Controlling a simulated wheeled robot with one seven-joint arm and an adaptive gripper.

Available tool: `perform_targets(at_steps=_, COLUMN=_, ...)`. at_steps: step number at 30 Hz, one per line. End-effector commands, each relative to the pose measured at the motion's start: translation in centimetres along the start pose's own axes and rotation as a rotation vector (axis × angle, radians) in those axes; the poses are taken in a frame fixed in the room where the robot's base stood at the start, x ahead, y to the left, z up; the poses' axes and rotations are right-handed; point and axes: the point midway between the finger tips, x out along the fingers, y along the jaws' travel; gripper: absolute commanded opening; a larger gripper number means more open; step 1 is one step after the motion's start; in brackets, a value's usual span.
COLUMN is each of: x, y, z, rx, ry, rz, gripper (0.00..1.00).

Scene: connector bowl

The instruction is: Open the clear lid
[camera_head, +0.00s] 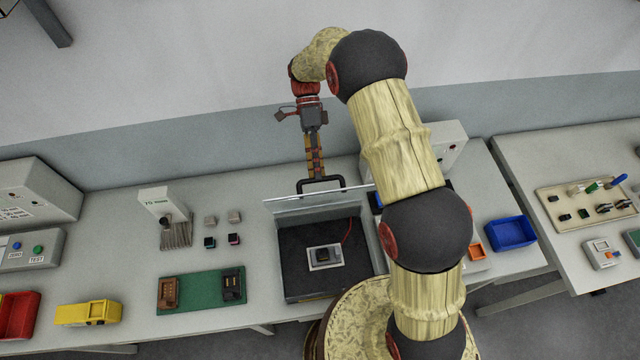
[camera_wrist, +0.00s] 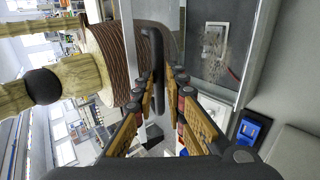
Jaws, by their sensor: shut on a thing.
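The dark open-topped box (camera_head: 287,262) stands at the middle of the table in the head view. Its clear lid (camera_head: 282,199) shows as a thin pale strip near the back rim, seen almost edge-on, so it looks raised; its exact angle is hard to tell. The black lid handle (camera_head: 338,178) is at the lid's top edge, and it also shows in the wrist view (camera_wrist: 153,45). My gripper (camera_head: 316,178) comes down from above and is shut on the handle. Its fingertips (camera_wrist: 164,76) close around the bar in the wrist view.
A grey device (camera_head: 324,257) with a red wire lies inside the box. My arm hides part of the table.

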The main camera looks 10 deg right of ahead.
Motion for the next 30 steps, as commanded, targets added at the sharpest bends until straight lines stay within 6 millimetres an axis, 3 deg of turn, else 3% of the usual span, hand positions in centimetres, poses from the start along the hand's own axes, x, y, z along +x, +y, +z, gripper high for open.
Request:
perform_targets(at_steps=1, x=0.8, y=-1.7, z=-0.2, rx=0.003, ry=0.003, rz=-0.006, gripper=0.00)
perform_targets(at_steps=6, x=0.1, y=-2.6, z=-0.3, rx=0.004, ry=0.004, rz=-0.001, gripper=0.00)
perform_targets(at_steps=23, x=-0.2, y=-2.9, z=-0.3, rx=0.004, ry=0.006, rz=0.002, gripper=0.00)
perform_targets(at_steps=24, x=-0.2, y=-2.9, z=-0.3, rx=0.004, ry=0.005, rz=0.002, gripper=0.26)
perform_targets(at_steps=30, x=-0.4, y=-2.9, z=-0.3, rx=0.004, ry=0.004, rz=0.000, gripper=0.30)
